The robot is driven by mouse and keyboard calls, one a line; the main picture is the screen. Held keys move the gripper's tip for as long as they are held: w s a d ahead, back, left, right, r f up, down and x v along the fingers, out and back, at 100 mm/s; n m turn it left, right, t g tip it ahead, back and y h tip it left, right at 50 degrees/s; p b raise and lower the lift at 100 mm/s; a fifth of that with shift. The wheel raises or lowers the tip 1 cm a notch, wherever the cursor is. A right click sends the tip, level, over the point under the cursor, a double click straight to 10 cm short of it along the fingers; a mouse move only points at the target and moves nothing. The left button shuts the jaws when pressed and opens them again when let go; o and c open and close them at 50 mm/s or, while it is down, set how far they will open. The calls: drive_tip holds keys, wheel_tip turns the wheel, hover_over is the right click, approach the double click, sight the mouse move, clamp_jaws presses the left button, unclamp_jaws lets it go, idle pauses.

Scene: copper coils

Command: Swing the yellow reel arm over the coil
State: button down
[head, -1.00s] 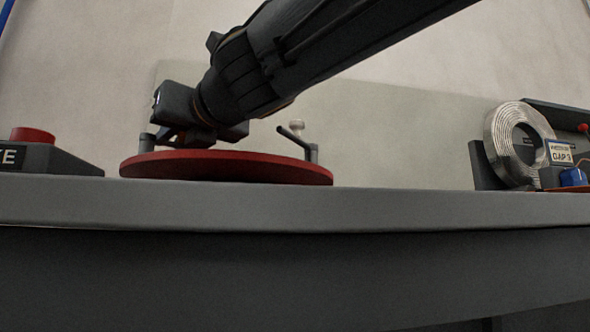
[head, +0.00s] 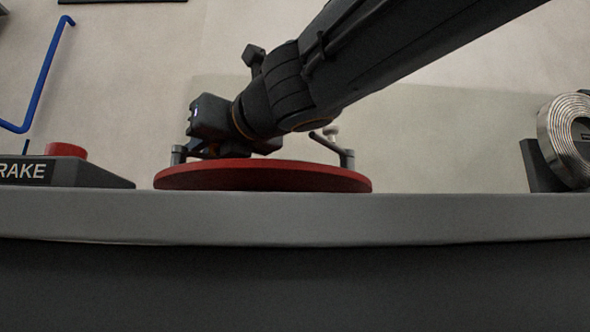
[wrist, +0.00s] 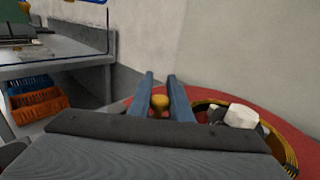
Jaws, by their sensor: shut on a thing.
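A yellow knob (wrist: 159,104) shows between the two fingers of my gripper (wrist: 162,88) in the wrist view. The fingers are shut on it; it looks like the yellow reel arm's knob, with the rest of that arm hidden. The red turntable (head: 262,176) lies on the bench, and my gripper is over its left part in the head view. A dark and yellow ring (wrist: 283,147), seemingly the coil, lies on the red disc to the right in the wrist view.
A dark box with a red button, marked BRAKE (head: 65,152), stands left of the turntable. A silver coil (head: 566,140) stands at the far right. A blue bent rod (head: 47,75) is at upper left. Orange and blue crates (wrist: 36,100) sit under a shelf in the wrist view.

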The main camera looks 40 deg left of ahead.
drive_tip(key=shift+w+d+r, duration=0.1)
drive_tip(key=shift+w+r, duration=0.05)
drive_tip(key=shift+r, duration=0.25)
drive_tip(key=c, duration=1.7)
unclamp_jaws()
drive_tip(key=shift+o, duration=0.2)
drive_tip(key=shift+f, duration=0.15)
drive_tip(key=shift+s+d+p, duration=0.15)
drive_tip(key=shift+s+d, duration=0.1)
drive_tip(key=shift+d, duration=1.05)
drive_tip(key=shift+s+d+p, duration=0.2)
drive_tip(key=shift+s+d, duration=0.05)
drive_tip(key=shift+d, duration=1)
drive_tip(key=shift+s+d+p, duration=0.15)
drive_tip(key=shift+s+d, duration=0.1)
drive_tip(key=shift+d, duration=1.05)
